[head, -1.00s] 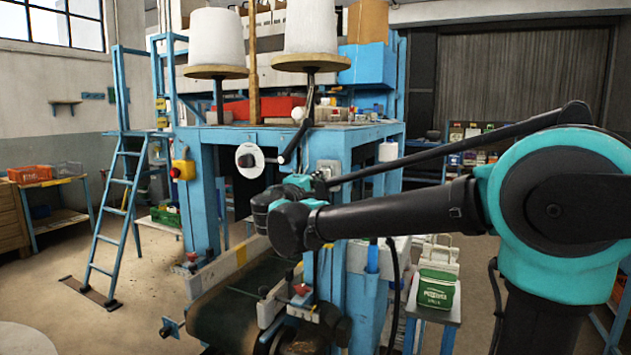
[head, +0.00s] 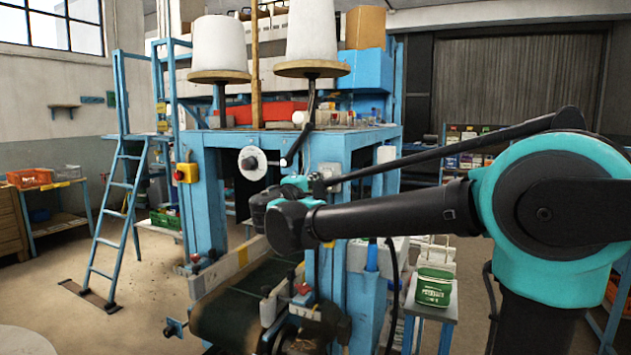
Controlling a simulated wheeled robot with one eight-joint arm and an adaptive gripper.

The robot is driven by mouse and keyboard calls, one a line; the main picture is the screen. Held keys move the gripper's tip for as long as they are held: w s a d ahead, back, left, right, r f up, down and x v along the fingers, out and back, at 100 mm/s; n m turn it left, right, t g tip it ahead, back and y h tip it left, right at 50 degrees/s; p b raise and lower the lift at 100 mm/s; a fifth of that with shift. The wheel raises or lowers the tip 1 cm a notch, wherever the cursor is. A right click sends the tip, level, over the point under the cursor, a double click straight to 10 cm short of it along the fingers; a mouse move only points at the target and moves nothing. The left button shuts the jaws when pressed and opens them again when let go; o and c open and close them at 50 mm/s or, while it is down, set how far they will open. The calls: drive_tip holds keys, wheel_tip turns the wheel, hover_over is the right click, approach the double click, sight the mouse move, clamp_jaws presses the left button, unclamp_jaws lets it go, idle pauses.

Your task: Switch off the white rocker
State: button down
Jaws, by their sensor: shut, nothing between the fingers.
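A pale switch plate (head: 330,172) is fixed to the blue post of the sewing machine frame, near the picture's middle. It is small and partly covered by my arm's end, and I cannot make out a white rocker on it or its position. My gripper (head: 318,184) shows as a small dark shape just in front of the plate's lower left. It looks shut and empty. My wrist partly hides it, and I cannot tell whether it touches the plate.
The blue machine frame (head: 205,200) carries white thread cones (head: 313,38) on top. A yellow box with a red button (head: 186,172) is on its left post. A conveyor belt (head: 235,310) lies below my wrist. A green tub (head: 434,288) stands on a stand to the right.

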drive_tip(key=s+a+r, duration=0.1)
drive_tip(key=s+a, duration=0.2)
drive_tip(key=s, duration=0.7)
drive_tip(key=shift+a+r, duration=0.2)
drive_tip(key=shift+a, duration=0.1)
drive_tip(key=s+d+f+m+g, duration=0.2)
drive_tip(key=d+f+m+g, duration=0.6)
drive_tip(key=d+f, duration=1.8)
drive_tip(key=s+d+f+m+g+y, duration=0.3)
drive_tip(key=s+f+m+g+y, duration=0.3)
drive_tip(key=s+f, duration=1.1)
wheel_tip(320, 180, down, 4)
drive_tip(key=shift+r+y, duration=0.15)
drive_tip(key=shift+y, duration=0.15)
